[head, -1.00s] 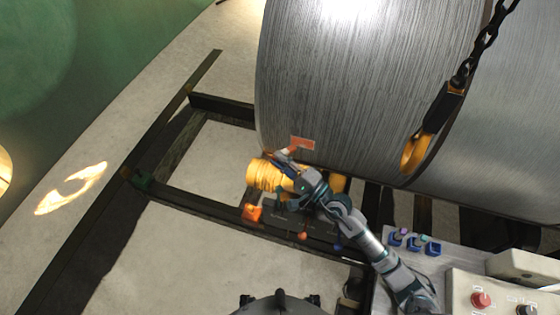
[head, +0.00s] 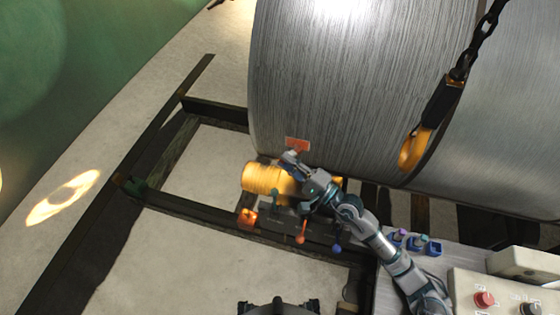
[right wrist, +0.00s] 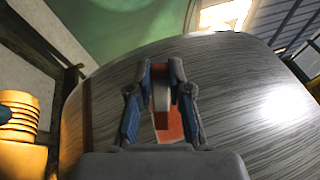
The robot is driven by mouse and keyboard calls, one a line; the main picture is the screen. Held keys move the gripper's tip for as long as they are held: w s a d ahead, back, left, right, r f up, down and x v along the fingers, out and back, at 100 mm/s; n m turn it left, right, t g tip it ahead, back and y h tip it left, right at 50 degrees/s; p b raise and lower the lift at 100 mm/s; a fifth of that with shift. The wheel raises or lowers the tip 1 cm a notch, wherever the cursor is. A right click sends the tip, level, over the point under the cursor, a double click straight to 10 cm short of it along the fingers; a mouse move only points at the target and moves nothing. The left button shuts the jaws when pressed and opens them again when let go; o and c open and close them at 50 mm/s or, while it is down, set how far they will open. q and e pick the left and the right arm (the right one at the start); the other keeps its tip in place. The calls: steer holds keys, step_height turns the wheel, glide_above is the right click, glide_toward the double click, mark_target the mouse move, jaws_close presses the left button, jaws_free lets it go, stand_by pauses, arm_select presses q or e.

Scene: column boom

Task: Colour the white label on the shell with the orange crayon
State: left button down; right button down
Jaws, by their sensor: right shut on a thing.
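The label (head: 297,144) is a small rectangle low on the grey metal shell (head: 350,90); most of its visible face looks orange. My right gripper (head: 289,157) is at the label's lower edge in the head view. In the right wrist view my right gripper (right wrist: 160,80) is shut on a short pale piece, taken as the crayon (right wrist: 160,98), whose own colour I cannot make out. The orange label face (right wrist: 176,125) shows behind and below it. The fingers hide part of the label, and I cannot tell whether the tip touches it. My left gripper is not in view.
A yellow ribbed cylinder (head: 262,179) lies just below the gripper, beside small coloured levers (head: 300,232). A chain with a yellow hook (head: 415,148) hangs at the shell's right. A control panel (head: 500,290) stands at lower right. Dark beams (head: 190,215) frame the floor.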

steer(key=shift+s+d+f, duration=0.1)
steer(key=shift+d, duration=0.05)
steer(key=shift+w+a+r+p, duration=0.2)
steer(key=shift+a+p, duration=0.1)
steer(key=shift+a, duration=0.3)
steer(key=shift+w+a+p, duration=0.3)
steer(key=shift+w+a, duration=0.1)
steer(key=shift+a, duration=0.25)
steer(key=shift+w+a+f, duration=0.15)
steer(key=shift+a, duration=0.4)
